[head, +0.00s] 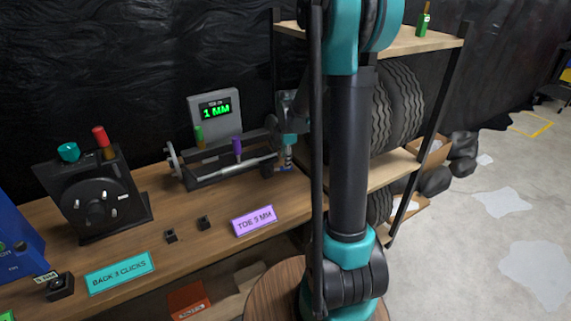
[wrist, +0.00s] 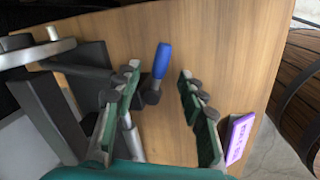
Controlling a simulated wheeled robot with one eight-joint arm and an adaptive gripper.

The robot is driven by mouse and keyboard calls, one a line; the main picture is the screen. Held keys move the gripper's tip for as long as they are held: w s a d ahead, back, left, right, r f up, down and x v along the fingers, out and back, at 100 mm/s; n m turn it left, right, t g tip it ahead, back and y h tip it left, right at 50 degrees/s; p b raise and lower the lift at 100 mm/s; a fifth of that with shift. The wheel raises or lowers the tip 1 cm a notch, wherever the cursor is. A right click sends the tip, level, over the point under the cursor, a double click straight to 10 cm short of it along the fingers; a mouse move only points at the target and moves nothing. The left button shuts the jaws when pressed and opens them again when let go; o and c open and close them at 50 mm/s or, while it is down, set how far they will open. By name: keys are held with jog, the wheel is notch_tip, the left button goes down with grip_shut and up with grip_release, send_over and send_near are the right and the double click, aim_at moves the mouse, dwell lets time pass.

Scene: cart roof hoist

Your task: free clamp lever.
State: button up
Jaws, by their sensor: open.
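The clamp lever with a blue handle (wrist: 162,60) shows in the wrist view, rising from a dark pivot at the right end of the toe rig. My gripper (wrist: 160,71) is open, with its green fingers on either side of the lever. The lever is nearer the left finger; I cannot tell whether they touch. In the head view my gripper (head: 288,150) is at the rig's right end, beside the shelf, and largely hides the lever. The toe rig (head: 225,172) has a grey bar, a green knob, a purple knob and a display reading 1 MM.
The wooden bench (head: 190,212) holds a purple TOE 3 MM card (head: 254,220), a teal BACK 3 CLICKS card (head: 120,272) and small black blocks. A black dial box (head: 95,195) stands left. The tyre shelf (head: 405,165) is close on the right.

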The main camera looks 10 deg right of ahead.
notch_tip(320, 180, up, 8)
jog(key=s, duration=0.1)
jog(key=shift+s+f, duration=0.15)
jog(key=shift+s, duration=0.1)
jog(key=s+f+m+t, duration=0.1)
jog(key=s+f+m, duration=0.3)
jog(key=s+m, duration=0.5)
jog(key=s+f+m+t, duration=0.1)
jog(key=s+f+m, duration=0.3)
jog(key=s+m, duration=0.4)
jog(key=s, duration=0.6)
jog(key=shift+s+f+m, duration=0.3)
jog(key=shift+s+m, duration=0.1)
